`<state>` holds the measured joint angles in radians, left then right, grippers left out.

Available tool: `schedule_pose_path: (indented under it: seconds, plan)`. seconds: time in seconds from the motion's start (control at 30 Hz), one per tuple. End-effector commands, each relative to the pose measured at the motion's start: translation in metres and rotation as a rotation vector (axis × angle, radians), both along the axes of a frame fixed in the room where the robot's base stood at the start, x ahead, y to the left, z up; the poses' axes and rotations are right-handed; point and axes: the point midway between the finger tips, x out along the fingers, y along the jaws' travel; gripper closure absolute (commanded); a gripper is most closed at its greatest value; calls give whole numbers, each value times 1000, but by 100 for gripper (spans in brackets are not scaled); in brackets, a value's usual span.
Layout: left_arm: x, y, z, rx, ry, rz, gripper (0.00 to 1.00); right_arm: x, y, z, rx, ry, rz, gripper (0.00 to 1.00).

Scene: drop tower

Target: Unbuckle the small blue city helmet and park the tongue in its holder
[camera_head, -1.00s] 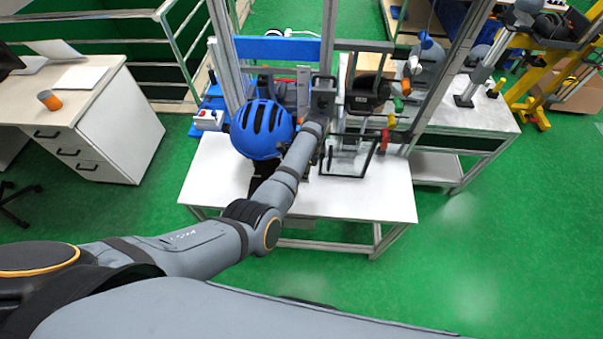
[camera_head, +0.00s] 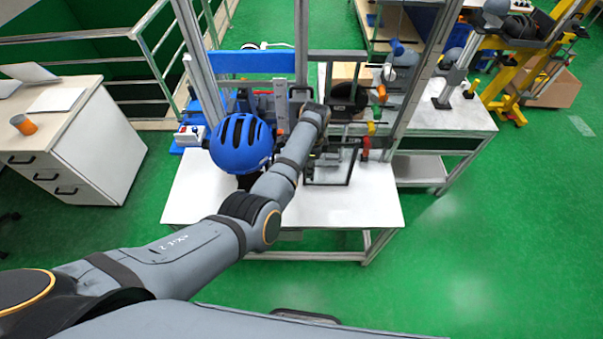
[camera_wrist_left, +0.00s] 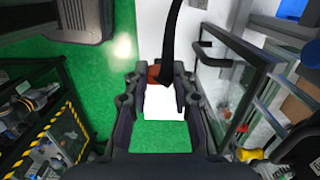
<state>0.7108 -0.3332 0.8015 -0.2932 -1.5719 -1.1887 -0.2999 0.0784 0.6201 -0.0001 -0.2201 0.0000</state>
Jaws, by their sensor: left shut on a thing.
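The blue city helmet (camera_head: 241,143) sits on a dark support at the left of the white table, with dark vents in its shell. My left arm reaches across the table to the helmet's right; its wrist partly hides the gripper in the head view. The tongue holder cannot be identified. My right gripper is not in view.
A clear-panelled, black-framed box (camera_head: 330,172) stands right of my left wrist; its panel also shows in the wrist view (camera_wrist_left: 240,65). Metal uprights (camera_head: 300,45) rise behind the wrist. Red and yellow handles (camera_head: 366,148) are further right. The table's front (camera_head: 330,208) is bare.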

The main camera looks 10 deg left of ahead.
Motion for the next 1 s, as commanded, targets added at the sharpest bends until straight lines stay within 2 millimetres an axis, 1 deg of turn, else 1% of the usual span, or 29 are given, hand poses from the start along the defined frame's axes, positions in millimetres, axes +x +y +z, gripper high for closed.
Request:
schedule_pose_path:
  seconds: [0.03, 0.4, 0.67, 0.8, 1.0]
  plan:
    - [0, -33, 13, -38, -6, -35, 92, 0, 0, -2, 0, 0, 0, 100]
    - [23, -23, 35, -37, -5, -34, 92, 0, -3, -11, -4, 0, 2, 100]
    - [39, -14, 49, -34, -4, -32, 92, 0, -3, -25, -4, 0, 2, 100]
    - [49, -10, 56, -33, -5, -31, 92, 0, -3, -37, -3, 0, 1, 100]
    - [55, -7, 66, -35, -2, -30, 92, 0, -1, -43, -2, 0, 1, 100]
